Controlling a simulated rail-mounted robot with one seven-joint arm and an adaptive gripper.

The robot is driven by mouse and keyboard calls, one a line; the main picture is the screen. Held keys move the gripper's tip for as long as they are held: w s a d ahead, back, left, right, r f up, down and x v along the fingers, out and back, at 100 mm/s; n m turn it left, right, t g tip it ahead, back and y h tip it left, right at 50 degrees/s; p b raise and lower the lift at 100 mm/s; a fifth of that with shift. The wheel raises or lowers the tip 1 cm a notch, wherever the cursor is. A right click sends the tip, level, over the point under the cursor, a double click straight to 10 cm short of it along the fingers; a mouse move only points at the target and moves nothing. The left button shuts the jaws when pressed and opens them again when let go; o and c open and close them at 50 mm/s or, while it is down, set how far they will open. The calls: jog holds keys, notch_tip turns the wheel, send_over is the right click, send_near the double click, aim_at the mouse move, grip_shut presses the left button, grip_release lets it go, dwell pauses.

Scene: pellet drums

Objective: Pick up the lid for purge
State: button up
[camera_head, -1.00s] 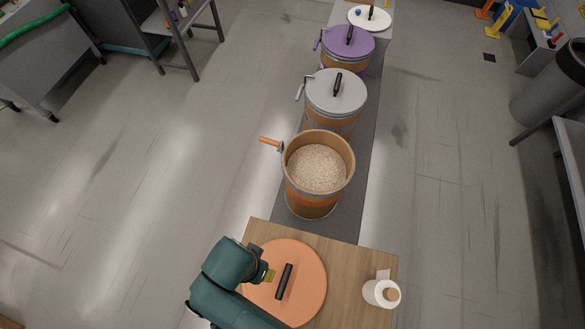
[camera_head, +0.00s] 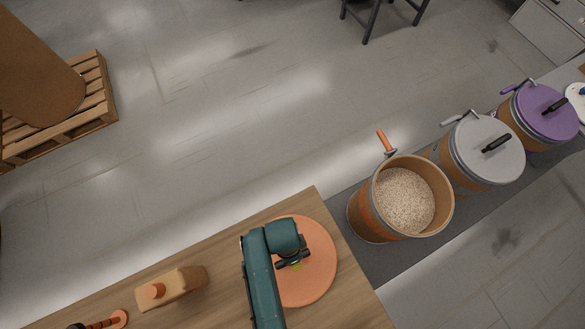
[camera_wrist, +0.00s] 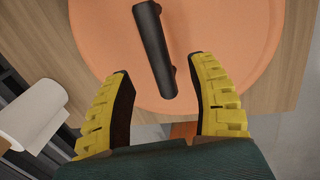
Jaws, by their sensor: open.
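The orange lid (camera_head: 318,272) lies flat on the wooden table, with a dark bar handle on its top. In the wrist view the lid (camera_wrist: 235,30) fills the upper middle, and its black handle (camera_wrist: 155,48) stands ahead of my fingers. My gripper (camera_wrist: 160,72) is open, its two yellow fingers spread and holding nothing. The handle's near end lies between the fingertip lines; I cannot tell the height gap. In the head view my gripper (camera_head: 293,262) is over the lid, and my arm hides the lid's left part.
An open drum of pale pellets (camera_head: 404,200) stands beyond the table's corner. Drums with a grey lid (camera_head: 488,150) and a purple lid (camera_head: 545,112) follow. A tan block with an orange knob (camera_head: 172,287) is on the table. A white roll (camera_wrist: 35,115) shows in the wrist view.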

jog(key=f, duration=0.2)
jog(key=s+f, duration=0.1)
jog(key=f, duration=0.2)
jog(key=shift+s+f, duration=0.1)
jog(key=shift+f, duration=0.05)
grip_shut()
